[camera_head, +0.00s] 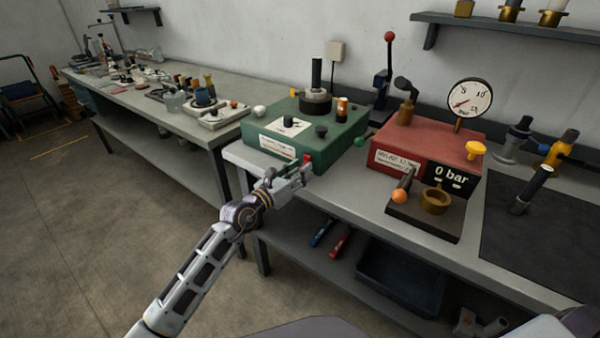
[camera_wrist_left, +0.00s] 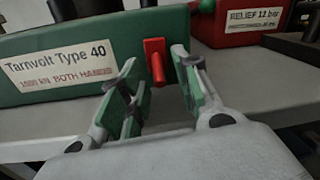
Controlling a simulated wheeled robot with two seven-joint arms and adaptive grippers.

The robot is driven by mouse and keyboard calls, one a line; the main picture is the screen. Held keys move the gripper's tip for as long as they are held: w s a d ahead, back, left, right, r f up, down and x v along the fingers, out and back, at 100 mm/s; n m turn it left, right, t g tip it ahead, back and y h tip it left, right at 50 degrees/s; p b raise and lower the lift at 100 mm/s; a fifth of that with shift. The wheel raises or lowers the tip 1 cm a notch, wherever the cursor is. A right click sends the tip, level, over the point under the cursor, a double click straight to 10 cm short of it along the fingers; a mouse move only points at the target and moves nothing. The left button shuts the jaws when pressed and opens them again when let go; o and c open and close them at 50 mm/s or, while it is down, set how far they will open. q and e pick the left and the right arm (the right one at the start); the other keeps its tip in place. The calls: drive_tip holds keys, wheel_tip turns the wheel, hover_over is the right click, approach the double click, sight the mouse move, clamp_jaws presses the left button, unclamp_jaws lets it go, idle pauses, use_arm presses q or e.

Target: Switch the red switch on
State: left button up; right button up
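The red switch (camera_wrist_left: 156,62) is on the front face of a green box (camera_wrist_left: 100,55), right of its "Tarnvolt Type 40" label. Its red lever sticks out and slopes down from a small red plate. In the head view the switch (camera_head: 308,160) shows as a small red spot beside my left gripper (camera_head: 293,182). In the left wrist view my left gripper (camera_wrist_left: 156,78) is open, its green-padded fingers standing to either side of the lever. I cannot tell whether either finger touches it. My right gripper is not in view.
A red box (camera_head: 425,150) with a gauge (camera_head: 469,98) and a "0 bar" display stands to the right on the same bench (camera_head: 335,195). A green ball knob (camera_head: 359,141) sits between the boxes. A shelf below holds a dark bin (camera_head: 400,278). Floor at left is clear.

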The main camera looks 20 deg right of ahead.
use_arm(q)
drive_tip(key=shift+d, duration=0.15)
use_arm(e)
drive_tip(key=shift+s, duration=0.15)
use_arm(q)
clamp_jaws()
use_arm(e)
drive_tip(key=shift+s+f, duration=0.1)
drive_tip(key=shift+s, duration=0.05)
use_arm(q)
drive_tip(key=shift+r, duration=0.1)
